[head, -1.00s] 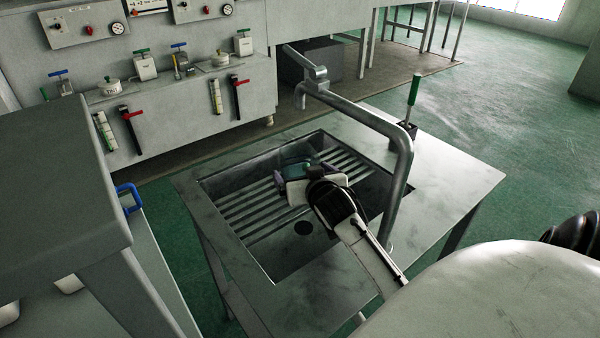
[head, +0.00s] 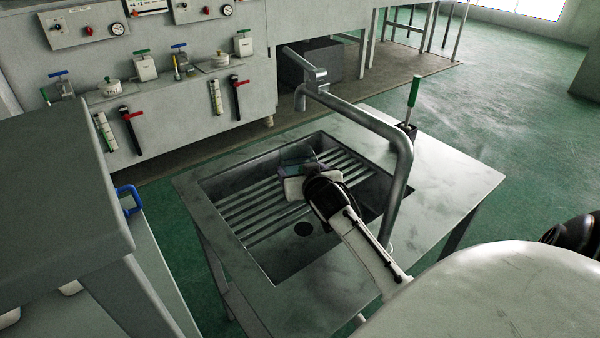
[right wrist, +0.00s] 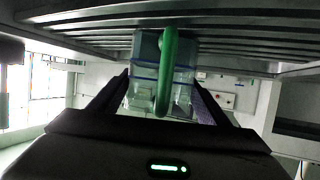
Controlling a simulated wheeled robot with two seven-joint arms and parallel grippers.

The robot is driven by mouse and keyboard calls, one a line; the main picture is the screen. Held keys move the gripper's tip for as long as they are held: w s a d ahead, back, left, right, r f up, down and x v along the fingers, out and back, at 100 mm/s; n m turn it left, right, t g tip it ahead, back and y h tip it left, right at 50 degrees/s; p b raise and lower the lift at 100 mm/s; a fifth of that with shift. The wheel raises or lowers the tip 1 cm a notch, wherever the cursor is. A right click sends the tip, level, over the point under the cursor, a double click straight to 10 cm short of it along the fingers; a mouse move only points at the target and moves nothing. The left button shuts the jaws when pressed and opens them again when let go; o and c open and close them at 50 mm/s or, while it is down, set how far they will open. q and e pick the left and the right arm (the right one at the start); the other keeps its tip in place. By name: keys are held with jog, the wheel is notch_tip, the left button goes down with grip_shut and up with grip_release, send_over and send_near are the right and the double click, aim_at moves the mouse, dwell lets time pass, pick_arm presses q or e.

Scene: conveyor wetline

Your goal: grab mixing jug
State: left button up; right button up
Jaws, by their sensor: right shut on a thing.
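The mixing jug is a clear box-like jug with blue lines and a green handle; in the right wrist view the jug (right wrist: 146,88) sits between my right gripper's fingers (right wrist: 162,95). The green handle (right wrist: 167,70) faces that camera. In the head view my right gripper (head: 300,174) reaches into the sink over the slatted rack and is shut on the jug. Only a small teal part of the jug (head: 296,161) shows there; the gripper hides most of it. My left gripper is not in view.
A metal faucet (head: 400,165) arches close beside my right arm. A green-handled brush (head: 413,92) stands at the back right corner. The table's right part is clear.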

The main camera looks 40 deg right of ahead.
jog(key=shift+r, duration=0.1)
notch_tip(320, 180, up, 10)
dwell(0.9)
jog(key=shift+a, duration=0.1)
